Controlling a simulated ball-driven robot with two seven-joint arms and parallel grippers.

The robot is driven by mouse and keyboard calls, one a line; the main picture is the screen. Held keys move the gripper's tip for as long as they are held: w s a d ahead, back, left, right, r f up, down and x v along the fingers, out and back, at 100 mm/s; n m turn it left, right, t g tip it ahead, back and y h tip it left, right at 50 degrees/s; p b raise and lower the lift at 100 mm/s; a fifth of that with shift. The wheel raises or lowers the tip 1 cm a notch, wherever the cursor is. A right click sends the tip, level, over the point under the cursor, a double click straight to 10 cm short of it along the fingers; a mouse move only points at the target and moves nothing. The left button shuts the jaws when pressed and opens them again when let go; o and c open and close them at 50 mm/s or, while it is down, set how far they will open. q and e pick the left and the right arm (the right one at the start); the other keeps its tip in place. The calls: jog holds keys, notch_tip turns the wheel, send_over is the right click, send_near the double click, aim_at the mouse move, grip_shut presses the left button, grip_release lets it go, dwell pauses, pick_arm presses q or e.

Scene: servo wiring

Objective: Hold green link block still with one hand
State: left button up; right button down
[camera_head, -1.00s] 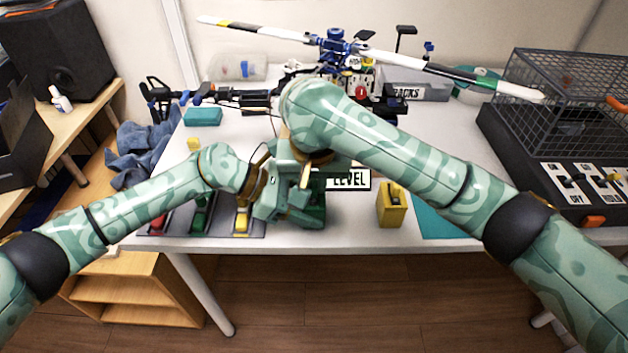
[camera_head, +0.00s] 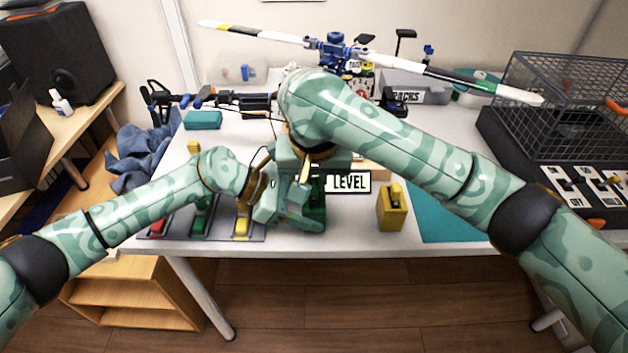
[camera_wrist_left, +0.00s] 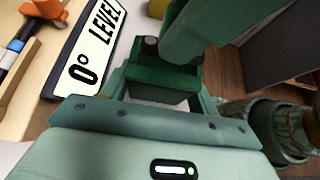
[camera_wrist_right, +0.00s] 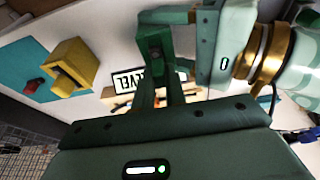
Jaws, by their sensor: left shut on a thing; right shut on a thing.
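The green link block (camera_head: 318,190) is a dark green piece above the front middle of the table, partly hidden by my grippers. It shows as a boxy piece in the left wrist view (camera_wrist_left: 165,75) and the right wrist view (camera_wrist_right: 152,45). My left gripper (camera_head: 298,208) is shut on it from the left, its fingers on either side of it. My right gripper (camera_head: 308,178) comes down from above, its fingertips at the same block. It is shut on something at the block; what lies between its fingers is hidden.
A "0° LEVEL" plate (camera_head: 349,183) stands just behind the grippers. A yellow block (camera_head: 391,210) and teal mat (camera_head: 450,215) lie to the right. A tray with red, green and yellow pieces (camera_head: 222,228) is at the front left. A rotor model (camera_head: 340,55) stands behind.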

jog(key=shift+r, duration=0.8)
jog(key=shift+r, duration=1.95)
pick_arm(q)
jog(key=o, duration=1)
jog(key=shift+o, duration=0.2)
